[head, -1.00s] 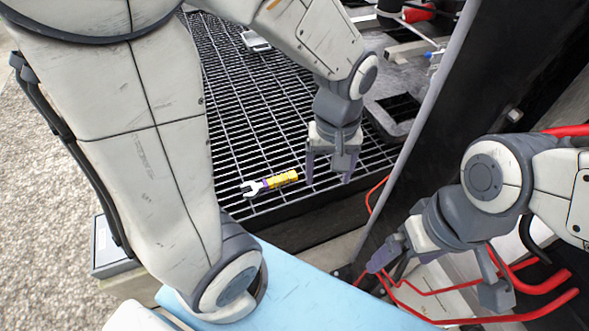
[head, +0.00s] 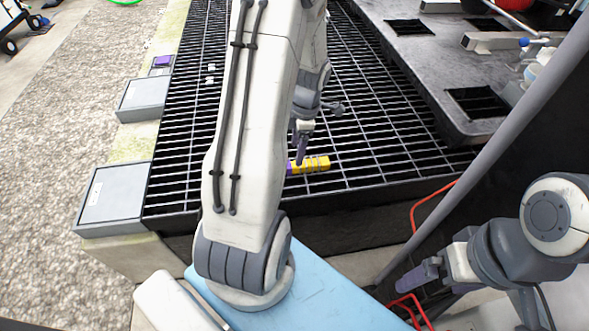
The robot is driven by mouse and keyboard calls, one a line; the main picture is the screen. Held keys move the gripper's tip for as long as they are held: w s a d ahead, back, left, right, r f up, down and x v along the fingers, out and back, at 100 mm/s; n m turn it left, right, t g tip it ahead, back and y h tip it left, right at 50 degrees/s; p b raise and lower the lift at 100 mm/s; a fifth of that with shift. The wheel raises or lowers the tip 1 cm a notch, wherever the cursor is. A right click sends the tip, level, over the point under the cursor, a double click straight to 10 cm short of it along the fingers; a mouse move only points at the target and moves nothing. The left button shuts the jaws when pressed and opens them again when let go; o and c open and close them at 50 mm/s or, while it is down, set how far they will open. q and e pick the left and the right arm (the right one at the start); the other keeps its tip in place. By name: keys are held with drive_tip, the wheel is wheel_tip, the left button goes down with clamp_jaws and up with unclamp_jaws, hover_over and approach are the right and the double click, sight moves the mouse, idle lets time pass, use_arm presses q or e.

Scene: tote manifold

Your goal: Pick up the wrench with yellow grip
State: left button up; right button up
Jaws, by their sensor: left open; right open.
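The wrench lies on the black metal grating (head: 385,150). Its yellow grip (head: 316,165) shows just right of my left forearm, with a bit of purple at its left end. The wrench's head is hidden behind my arm. My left gripper (head: 300,150) is open, with a finger pointing down close to the grip. My arm hides part of the gripper, and I cannot tell whether the finger touches the grip. My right gripper (head: 415,283) is open and empty at the lower right, well away from the wrench.
A grey slab with square holes (head: 425,60) stands on the right of the grating. A grey post (head: 490,140) slants up between the grating and my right arm. Red cables (head: 428,208) hang near it. Grey boxes (head: 120,192) line the left edge. The grating around the grip is clear.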

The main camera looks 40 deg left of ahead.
sight(294, 167)
use_arm(q)
drive_tip(key=f, duration=0.2)
drive_tip(key=f+b, duration=0.1)
drive_tip(key=f, duration=0.1)
drive_tip(key=s+f+b, duration=0.1)
drive_tip(key=f, duration=0.1)
clamp_jaws()
